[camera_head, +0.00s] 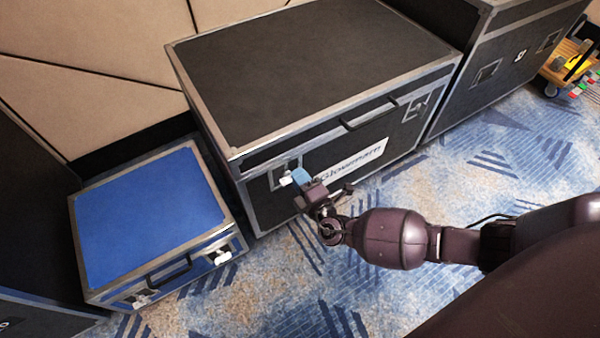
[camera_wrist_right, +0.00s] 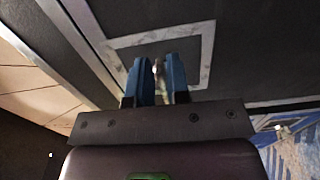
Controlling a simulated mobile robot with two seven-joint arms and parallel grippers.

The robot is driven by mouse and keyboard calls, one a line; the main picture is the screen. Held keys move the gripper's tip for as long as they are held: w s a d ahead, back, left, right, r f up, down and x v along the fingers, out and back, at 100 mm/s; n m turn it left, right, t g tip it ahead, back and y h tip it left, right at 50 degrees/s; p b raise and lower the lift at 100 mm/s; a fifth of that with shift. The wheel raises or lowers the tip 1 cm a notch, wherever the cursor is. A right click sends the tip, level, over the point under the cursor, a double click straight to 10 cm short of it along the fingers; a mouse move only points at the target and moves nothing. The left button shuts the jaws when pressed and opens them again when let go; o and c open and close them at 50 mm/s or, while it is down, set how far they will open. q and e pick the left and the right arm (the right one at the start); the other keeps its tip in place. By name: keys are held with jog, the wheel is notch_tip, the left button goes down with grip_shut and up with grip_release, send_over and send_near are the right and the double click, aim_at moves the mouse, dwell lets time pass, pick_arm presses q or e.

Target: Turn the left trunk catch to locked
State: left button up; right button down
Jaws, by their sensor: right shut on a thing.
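The large black trunk (camera_head: 310,75) with silver edging stands in the middle of the head view. Its left catch (camera_head: 285,177) sits in a metal-framed recess on the front face, left of the white label. My right gripper (camera_head: 300,178) is at this catch, with its blue fingers shut on it. In the right wrist view, the blue fingers (camera_wrist_right: 157,80) stand either side of a thin pale piece, the catch (camera_wrist_right: 155,66), inside the metal frame. The fingers hide much of the catch, so I cannot tell its exact angle. My left gripper is not in view.
A smaller blue-topped case (camera_head: 148,215) with white catches stands to the left. Another black case (camera_head: 500,65) is at the right, with a wooden cart (camera_head: 568,65) beyond it. Patterned blue carpet (camera_head: 300,285) is open in front.

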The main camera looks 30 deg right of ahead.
jog(key=shift+w+d+r, duration=0.15)
jog(key=shift+w+r, duration=0.15)
jog(key=shift+w, duration=0.1)
jog(key=c, duration=1.3)
grip_release()
jog(key=shift+c, duration=0.2)
jog(key=shift+o, duration=0.4)
jog(key=shift+f, duration=0.2)
jog(key=shift+s, duration=0.15)
jog(key=s+p, duration=0.1)
jog(key=s, duration=0.9)
jog(key=shift+s, duration=0.3)
